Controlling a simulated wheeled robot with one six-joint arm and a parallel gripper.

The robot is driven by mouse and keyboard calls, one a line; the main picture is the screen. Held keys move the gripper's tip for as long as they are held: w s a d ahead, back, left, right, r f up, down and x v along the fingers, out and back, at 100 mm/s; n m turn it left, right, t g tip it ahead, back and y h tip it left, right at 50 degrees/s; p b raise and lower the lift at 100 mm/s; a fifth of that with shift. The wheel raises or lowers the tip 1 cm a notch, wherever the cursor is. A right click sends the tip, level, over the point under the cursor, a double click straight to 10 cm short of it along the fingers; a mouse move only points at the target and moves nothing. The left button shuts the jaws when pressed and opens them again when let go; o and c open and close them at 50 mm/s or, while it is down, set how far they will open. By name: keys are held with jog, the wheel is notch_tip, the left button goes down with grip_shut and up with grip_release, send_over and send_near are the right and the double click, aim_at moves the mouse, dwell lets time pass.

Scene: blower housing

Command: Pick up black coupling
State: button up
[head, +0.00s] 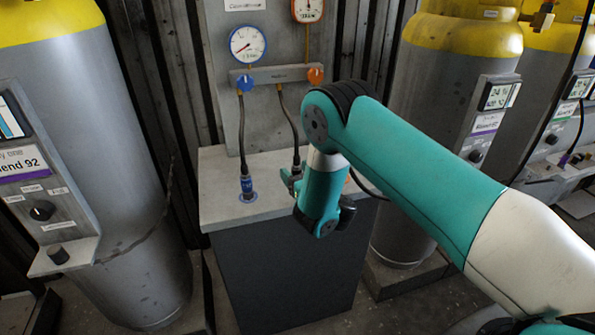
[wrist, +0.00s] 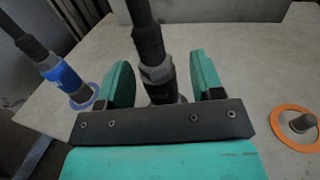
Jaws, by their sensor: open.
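The black coupling (wrist: 158,80) stands upright on the grey bench top, at the lower end of a black hose. In the wrist view it sits between the two green fingers of my gripper (wrist: 163,80), with a gap to each finger. My gripper is open around it. In the head view the coupling (head: 297,160) shows just above my gripper (head: 291,181), and its lower part is hidden behind my arm. The foot of the coupling is hidden by my gripper's dark bar in the wrist view.
A blue coupling (wrist: 62,74) on its own hose stands in a blue ring to the left. An orange ring (wrist: 294,141) with a bare fitting lies to the right. A gauge panel (head: 272,40) rises behind the bench (head: 219,185). Gas cylinders (head: 90,130) stand on both sides.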

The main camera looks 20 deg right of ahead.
jog(key=c, duration=1.1)
jog(key=shift+r, duration=0.15)
notch_tip(320, 180, up, 20)
jog(key=p, duration=1.9)
jog(key=shift+f, duration=0.2)
